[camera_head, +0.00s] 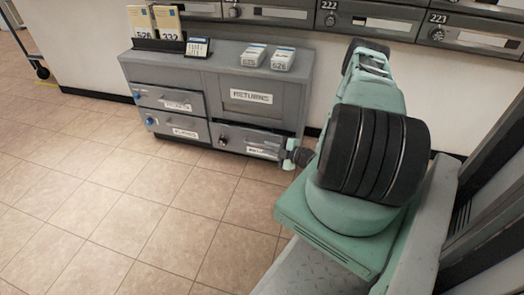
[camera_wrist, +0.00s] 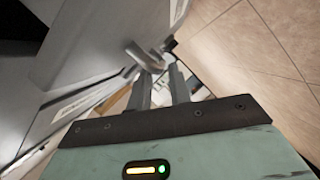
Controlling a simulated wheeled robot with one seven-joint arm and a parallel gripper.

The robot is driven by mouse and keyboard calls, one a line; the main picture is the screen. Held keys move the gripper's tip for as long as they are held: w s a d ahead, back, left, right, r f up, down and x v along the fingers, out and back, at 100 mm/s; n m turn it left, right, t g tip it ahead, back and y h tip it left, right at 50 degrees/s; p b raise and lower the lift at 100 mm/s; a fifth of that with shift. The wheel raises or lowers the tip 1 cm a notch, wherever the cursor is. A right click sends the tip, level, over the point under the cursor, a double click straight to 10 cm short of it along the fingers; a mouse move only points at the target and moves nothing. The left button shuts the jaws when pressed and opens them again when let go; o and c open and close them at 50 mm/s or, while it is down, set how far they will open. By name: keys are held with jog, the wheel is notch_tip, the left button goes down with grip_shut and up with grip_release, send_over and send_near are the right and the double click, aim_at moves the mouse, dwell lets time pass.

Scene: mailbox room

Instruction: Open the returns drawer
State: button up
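The grey cabinet (camera_head: 222,83) stands against the wall. Its upper right front (camera_head: 247,95) carries a RETURNS label. My gripper (camera_head: 284,153) is low at this drawer's right side. In the wrist view, a metal bar handle (camera_wrist: 138,52) runs to the fingertips of my gripper (camera_wrist: 160,70). The fingers are close together and appear shut on the handle. Contents of an open drawer show beside the left finger.
Two left drawers (camera_head: 170,98) with blue knobs look closed. Parcels (camera_head: 283,59), a small sign (camera_head: 197,47) and upright cards (camera_head: 153,22) stand on the cabinet. Mailboxes (camera_head: 367,20) line the wall above. The tiled floor (camera_head: 130,210) in front is clear. A hand truck (camera_head: 38,68) shows at far left.

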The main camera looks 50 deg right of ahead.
aim_at(263, 146)
jog(key=shift+b+x, duration=0.6)
jog(key=shift+x, duration=1.5)
jog(key=shift+c, duration=0.3)
grip_shut()
jog(key=shift+a, duration=0.1)
jog(key=s+a+p, duration=0.3)
jog(key=a+p, duration=0.1)
jog(key=a, duration=0.4)
jog(key=s+a+p, duration=0.4)
jog(key=a+p, duration=0.1)
jog(key=a, duration=0.4)
jog(key=shift+s, duration=0.15)
